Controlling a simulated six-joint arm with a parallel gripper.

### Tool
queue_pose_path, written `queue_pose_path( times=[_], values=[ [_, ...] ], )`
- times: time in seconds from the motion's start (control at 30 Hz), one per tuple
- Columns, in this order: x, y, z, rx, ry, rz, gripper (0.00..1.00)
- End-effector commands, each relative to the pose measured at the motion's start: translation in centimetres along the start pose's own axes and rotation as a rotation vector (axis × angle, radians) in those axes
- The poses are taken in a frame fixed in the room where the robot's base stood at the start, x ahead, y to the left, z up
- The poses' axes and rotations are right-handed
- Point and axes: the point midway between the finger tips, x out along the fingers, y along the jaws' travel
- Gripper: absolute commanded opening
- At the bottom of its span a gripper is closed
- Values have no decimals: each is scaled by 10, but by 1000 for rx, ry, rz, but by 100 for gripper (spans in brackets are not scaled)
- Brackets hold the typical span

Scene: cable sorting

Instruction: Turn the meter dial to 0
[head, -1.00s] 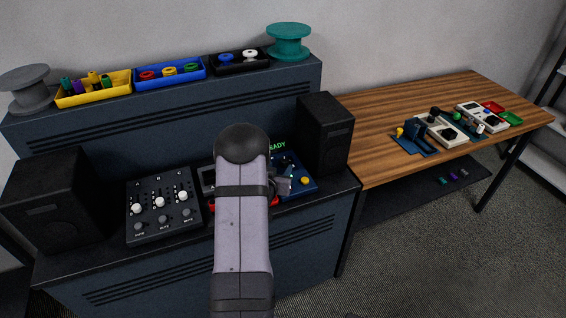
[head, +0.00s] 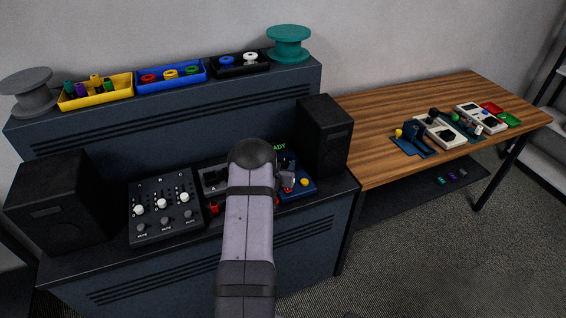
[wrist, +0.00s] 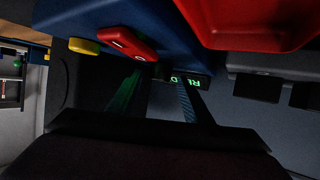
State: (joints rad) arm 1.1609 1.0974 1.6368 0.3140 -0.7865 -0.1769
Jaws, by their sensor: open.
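Two pale handheld devices lie on the wooden table at the right in the head view. The nearer one (head: 430,126) has a dark round knob (head: 449,134), which may be the meter dial; its setting is too small to read. The farther one (head: 470,112) has dark parts on its face. My gripper (wrist: 158,98) is open with nothing between its fingers in the wrist view. It is low over the dark console, by a blue panel (wrist: 165,22) with a red part (wrist: 127,43) and a yellow button (wrist: 85,46), well left of the table. My arm hides most of it in the head view.
A mixer (head: 165,207) and two black speakers (head: 325,135) (head: 58,200) stand on the console. A green-lit sign (wrist: 187,80) is near the fingers. A blue stand (head: 414,140) is beside the nearer device. The wooden table's (head: 375,165) front left is clear.

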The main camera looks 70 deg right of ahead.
Motion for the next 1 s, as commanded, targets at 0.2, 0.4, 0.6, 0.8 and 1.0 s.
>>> queue_pose_path(
  times=[0.2,0.4,0.6,0.8,1.0],
  values=[
    [7,0,0,0,-1,0,46],
    [8,0,1,0,-1,0,46],
    [8,0,1,0,-1,0,19],
    [8,0,0,-1,0,-1,5],
    [10,2,0,-17,7,-42,5]
  ],
)
